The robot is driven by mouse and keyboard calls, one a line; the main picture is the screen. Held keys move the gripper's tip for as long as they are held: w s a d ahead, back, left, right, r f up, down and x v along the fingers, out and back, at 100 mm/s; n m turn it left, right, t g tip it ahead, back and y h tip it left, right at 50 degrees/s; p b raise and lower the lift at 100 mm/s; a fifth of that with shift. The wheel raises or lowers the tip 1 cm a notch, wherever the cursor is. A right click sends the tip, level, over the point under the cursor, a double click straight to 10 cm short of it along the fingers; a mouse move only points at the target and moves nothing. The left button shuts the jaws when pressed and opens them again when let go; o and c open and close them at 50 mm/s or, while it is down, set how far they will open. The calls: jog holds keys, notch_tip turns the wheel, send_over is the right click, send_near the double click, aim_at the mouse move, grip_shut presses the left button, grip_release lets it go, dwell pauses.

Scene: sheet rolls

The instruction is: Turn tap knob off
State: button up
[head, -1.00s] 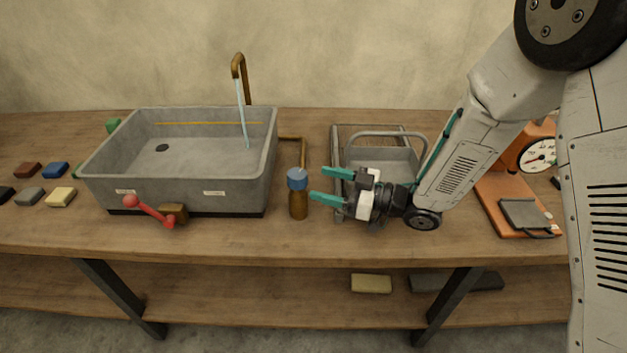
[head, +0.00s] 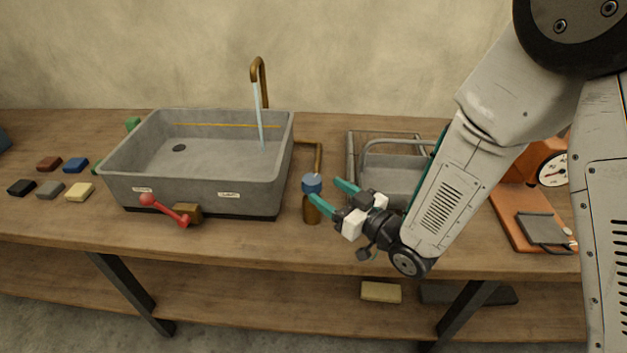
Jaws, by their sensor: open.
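The blue tap knob (head: 312,181) sits on top of a short upright brass post (head: 312,215), just right of the sink. A brass pipe (head: 319,158) runs behind it, and water (head: 260,120) streams from the curved brass spout (head: 258,72) into the grey sink (head: 180,195). My gripper (head: 327,190) is open, its teal fingers pointing left at the knob from the right. The nearer finger overlaps the knob's lower edge and the post in the picture; the farther fingertip lies just right of the knob. I cannot tell whether either finger touches it.
A red lever (head: 168,210) on a brown block stands at the sink's front. A grey wire-framed basin (head: 385,180) lies behind my gripper. An orange scale (head: 540,165) is at right. Several small coloured blocks (head: 76,165) lie at left. The table front is clear.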

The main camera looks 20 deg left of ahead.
aim_at(319, 185)
jog(key=x, duration=0.6)
jog(key=shift+w+a, duration=0.1)
jog(key=shift+a, duration=0.05)
jog(key=c, duration=0.9)
